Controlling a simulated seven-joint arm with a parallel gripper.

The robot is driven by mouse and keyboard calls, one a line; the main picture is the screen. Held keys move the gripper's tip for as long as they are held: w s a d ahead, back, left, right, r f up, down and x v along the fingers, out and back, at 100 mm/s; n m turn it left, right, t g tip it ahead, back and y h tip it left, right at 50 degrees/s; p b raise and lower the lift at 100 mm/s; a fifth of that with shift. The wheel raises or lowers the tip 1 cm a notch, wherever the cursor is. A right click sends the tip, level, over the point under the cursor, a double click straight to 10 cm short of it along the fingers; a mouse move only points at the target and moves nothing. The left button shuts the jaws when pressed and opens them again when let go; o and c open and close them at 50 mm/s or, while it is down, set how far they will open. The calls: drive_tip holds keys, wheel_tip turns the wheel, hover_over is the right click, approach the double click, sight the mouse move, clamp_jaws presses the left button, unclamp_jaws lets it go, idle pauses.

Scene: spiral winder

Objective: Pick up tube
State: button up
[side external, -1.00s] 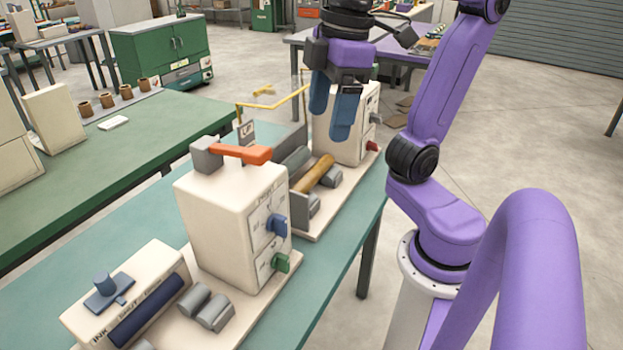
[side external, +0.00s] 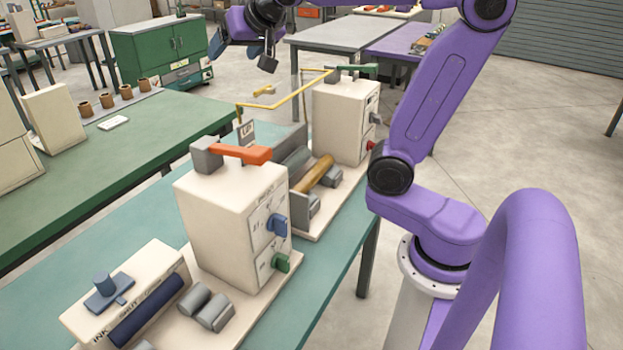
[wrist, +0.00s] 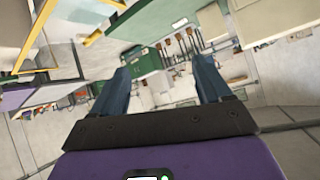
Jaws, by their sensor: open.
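A tan-brown tube (side external: 319,173) lies across the grey rollers of the far winder machine (side external: 341,118). Several short brown tubes (side external: 107,100) stand in a row on a grey strip on the green table at left. My gripper (side external: 243,50) is raised at the top of the side view, beyond the orange-handled machine and apart from all the tubes. Its two blue fingers are spread with nothing between them. In the wrist view the open fingers (wrist: 160,78) frame a tilted view of the room, and I cannot pick out a tube there for certain.
The near machine (side external: 232,210) has an orange handle on top. A green cabinet (side external: 160,55) stands behind, and it also shows in the wrist view (wrist: 147,60). The green table (side external: 120,160) has bare room.

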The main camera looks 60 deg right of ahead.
drive_tip(key=w+d+r+m+t+h, duration=0.1)
drive_tip(key=d+r+m+t+h, duration=0.25)
drive_tip(key=d+m, duration=0.75)
drive_tip(key=s+d+f+m+g, duration=0.1)
drive_tip(key=s+d+f+m, duration=0.15)
drive_tip(key=s, duration=0.45)
drive_tip(key=s+d+f+m, duration=0.2)
drive_tip(key=s+d+f, duration=0.15)
drive_tip(key=s, duration=0.45)
approach(317, 178)
drive_tip(key=shift+w+d+r+y, duration=0.1)
drive_tip(key=shift+w+d+y, duration=0.35)
drive_tip(key=shift+w+d, duration=0.55)
drive_tip(key=shift+w+a+f, duration=0.1)
drive_tip(key=shift+w+f, duration=0.15)
drive_tip(key=shift+f, duration=0.35)
drive_tip(key=shift+x, duration=3.6)
drive_tip(key=c, duration=1.1)
